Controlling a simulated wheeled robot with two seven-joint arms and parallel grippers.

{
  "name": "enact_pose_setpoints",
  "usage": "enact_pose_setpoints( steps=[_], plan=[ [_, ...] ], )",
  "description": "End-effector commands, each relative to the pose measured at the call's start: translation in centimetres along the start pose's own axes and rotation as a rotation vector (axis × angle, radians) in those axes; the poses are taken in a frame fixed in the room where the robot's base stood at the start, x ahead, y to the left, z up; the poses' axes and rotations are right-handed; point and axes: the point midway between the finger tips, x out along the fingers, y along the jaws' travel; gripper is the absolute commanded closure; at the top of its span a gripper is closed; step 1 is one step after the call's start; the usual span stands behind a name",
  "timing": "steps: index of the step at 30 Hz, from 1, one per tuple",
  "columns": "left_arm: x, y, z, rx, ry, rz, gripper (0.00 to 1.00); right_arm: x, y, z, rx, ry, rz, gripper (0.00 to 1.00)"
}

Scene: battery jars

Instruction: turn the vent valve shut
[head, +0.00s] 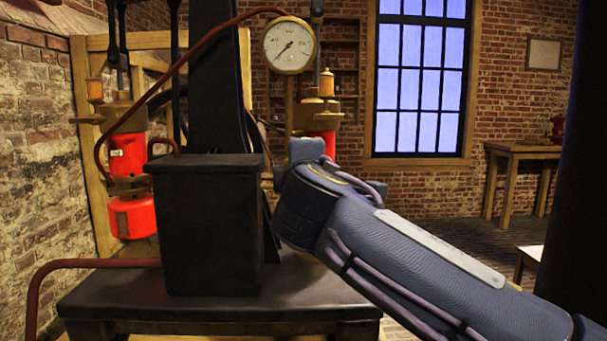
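I cannot pick out the vent valve with certainty; the black box and my arm cover part of the middle of the head view. A round white pressure gauge (289,45) with a brass rim stands above the box, with a reddish-brown pipe (205,42) curving to it. My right arm comes in from the lower right, and its wrist end (307,150) is just right of the box, below the gauge. The fingers of my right gripper are hidden or too unclear to read, and I cannot see anything held. My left gripper is not in view.
The black box (208,230) stands on a dark-topped bench (310,295). Red cylinders with brass fittings hang at left (128,158) and behind my wrist (326,140). A lower pipe (85,264) runs at left. A wooden table (520,150) stands far right.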

Motion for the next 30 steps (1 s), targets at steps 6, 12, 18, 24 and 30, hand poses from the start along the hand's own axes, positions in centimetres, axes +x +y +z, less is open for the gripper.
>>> enact_pose_setpoints(
  steps=[6,12,18,24,30],
  plan=[
    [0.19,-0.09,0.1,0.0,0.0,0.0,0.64,0.04,-0.21,-0.02,0.017,-0.001,-0.003,1.0],
    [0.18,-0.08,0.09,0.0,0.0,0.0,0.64,0.04,-0.2,-0.03,0.018,-0.001,-0.004,1.0],
    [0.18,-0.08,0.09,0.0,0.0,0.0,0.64,0.04,-0.2,-0.03,0.017,-0.001,-0.003,0.78],
    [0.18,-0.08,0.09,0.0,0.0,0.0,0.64,0.02,-0.13,-0.02,0.017,-0.001,-0.002,0.68],
    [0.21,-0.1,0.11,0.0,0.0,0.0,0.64,-0.29,-0.09,-0.04,0.017,0.001,-0.001,0.68]
  ],
)
